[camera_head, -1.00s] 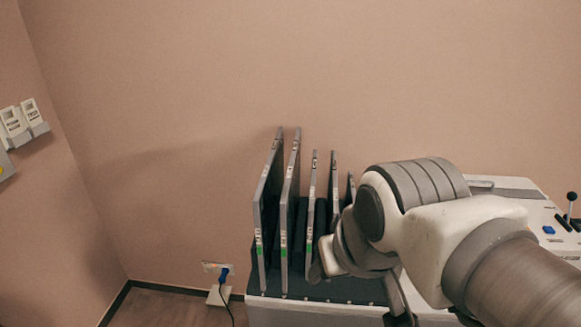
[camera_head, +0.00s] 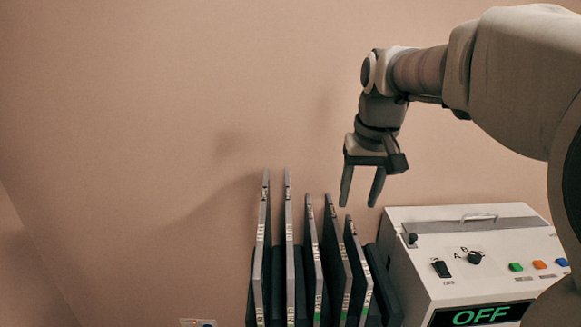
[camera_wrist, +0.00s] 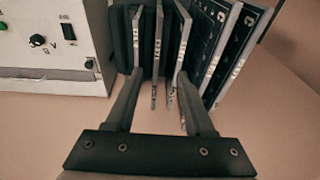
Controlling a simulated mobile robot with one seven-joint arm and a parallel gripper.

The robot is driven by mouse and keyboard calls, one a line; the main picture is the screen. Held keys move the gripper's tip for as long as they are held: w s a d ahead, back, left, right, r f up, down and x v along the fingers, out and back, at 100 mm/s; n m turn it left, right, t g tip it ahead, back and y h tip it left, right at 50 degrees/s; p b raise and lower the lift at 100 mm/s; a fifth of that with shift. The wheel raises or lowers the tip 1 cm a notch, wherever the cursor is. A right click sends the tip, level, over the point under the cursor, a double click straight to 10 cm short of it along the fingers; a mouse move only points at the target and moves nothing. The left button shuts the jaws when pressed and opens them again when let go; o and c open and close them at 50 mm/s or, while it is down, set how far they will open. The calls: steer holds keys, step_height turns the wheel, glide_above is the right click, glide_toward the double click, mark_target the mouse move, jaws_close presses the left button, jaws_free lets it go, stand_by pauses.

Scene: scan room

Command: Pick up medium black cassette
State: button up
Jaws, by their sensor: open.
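Several flat cassettes with grey edges and dark faces stand upright side by side in a rack. Two mid-height ones, (camera_head: 312,262) and (camera_head: 338,262), stand in the middle of the row; I cannot tell which is the medium black cassette. Two taller cassettes (camera_head: 288,240) are to their left and a shorter one (camera_head: 358,275) to their right. My gripper (camera_head: 359,204) is open and empty, pointing down above the right half of the row. In the wrist view the fingers (camera_wrist: 160,76) are apart, with the mid-height cassettes (camera_wrist: 181,45) beyond the tips.
A white control box (camera_head: 470,260) with knobs, coloured buttons and a lit "OFF" display stands close to the right of the rack. A bare wall (camera_head: 150,120) is behind.

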steer(key=w+f+g, duration=0.1)
steer(key=w+f, duration=0.1)
steer(key=w, duration=0.4)
steer(key=g, duration=0.1)
glide_toward(338, 227)
step_height(338, 227, down, 9)
steer(key=shift+w+a+f+b, duration=0.1)
steer(key=shift+w+f+b, duration=0.05)
steer(key=shift+f+b, duration=0.15)
steer(key=shift+a+f, duration=0.2)
steer(key=shift+f, duration=2.8)
jaws_close()
steer(key=shift+w+r, duration=0.1)
steer(key=shift+r, duration=0.05)
